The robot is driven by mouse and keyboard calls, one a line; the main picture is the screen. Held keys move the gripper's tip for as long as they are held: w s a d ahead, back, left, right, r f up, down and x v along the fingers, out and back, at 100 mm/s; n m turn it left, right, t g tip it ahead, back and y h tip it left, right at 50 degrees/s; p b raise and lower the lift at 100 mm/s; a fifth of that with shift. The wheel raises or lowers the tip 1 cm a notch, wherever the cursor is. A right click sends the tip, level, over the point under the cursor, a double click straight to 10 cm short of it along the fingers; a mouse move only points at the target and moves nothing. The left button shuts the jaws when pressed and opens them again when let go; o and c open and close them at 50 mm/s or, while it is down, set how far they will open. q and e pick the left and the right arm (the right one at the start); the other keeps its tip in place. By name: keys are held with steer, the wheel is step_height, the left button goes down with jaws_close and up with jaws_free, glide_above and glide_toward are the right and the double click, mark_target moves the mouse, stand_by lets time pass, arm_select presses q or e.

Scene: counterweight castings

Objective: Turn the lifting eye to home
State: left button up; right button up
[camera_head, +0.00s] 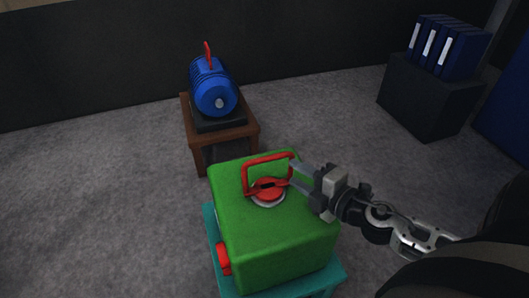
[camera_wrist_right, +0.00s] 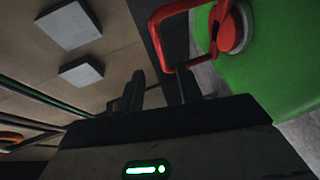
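The lifting eye (camera_head: 268,160) is a red squared loop standing on a round red swivel (camera_head: 268,189), on top of a green block casting (camera_head: 285,236). My right gripper (camera_head: 294,174) comes from the right, with its fingertips at the loop's right side. The fingers are apart. In the right wrist view, the lifting eye (camera_wrist_right: 158,40) shows just beyond the fingertips of the right gripper (camera_wrist_right: 158,88), and one finger overlaps its bar. Whether they touch I cannot tell. My left gripper is not in view.
The casting sits on a teal stand (camera_head: 212,222) and has a red knob (camera_head: 223,259) on its left side. Behind it, a blue motor (camera_head: 213,88) with a red eye stands on a brown table (camera_head: 229,133). Blue binders (camera_head: 447,47) stand on a dark cabinet (camera_head: 425,98).

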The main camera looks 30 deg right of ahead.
steer(key=p+x, duration=0.1)
steer(key=x, duration=1.1)
steer(key=shift+p, duration=0.4)
jaws_close()
